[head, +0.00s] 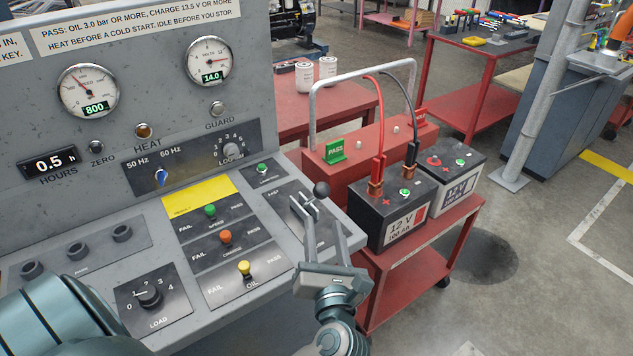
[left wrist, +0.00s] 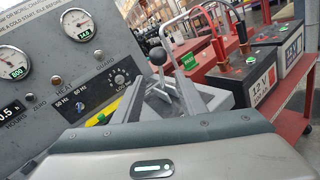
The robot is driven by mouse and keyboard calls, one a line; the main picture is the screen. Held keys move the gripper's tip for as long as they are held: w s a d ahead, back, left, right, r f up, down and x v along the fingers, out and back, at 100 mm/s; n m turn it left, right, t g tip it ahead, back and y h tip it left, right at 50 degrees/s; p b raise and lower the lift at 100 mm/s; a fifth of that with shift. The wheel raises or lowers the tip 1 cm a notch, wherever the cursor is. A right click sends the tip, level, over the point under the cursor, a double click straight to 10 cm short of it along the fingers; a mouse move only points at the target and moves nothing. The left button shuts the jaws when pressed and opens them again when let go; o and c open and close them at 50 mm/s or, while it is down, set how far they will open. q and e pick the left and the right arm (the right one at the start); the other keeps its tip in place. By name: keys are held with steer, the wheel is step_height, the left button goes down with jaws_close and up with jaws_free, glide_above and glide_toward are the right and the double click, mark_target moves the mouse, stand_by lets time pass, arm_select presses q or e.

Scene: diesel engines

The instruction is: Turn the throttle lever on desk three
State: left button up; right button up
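The throttle lever (head: 321,189) has a dark ball knob and stands on a dark plate at the right end of the grey desk (head: 190,318). In the left wrist view its knob (left wrist: 157,56) shows ahead, between the two fingers. My left gripper (head: 321,229) is over that plate, on the near side of the knob. Its fingers (left wrist: 160,88) are apart and point toward the lever. I cannot tell whether either finger touches the lever's stem. The lower stem is partly hidden by the fingers. My right gripper is not in view.
Left of the lever are the green, orange and yellow knobs (head: 244,268) and the load dial (head: 150,298). The gauge panel (head: 140,90) rises behind. A red cart (head: 420,262) with two batteries (head: 398,210) stands close on the right. Open floor (head: 560,270) lies beyond.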

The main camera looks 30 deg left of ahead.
mark_target(313, 198)
arm_select(q)
steer(key=p+x, duration=0.2)
steer(key=x, duration=1.3)
steer(key=shift+w+p, duration=0.2)
steer(key=shift+p, duration=0.15)
steer(key=shift+a, duration=0.1)
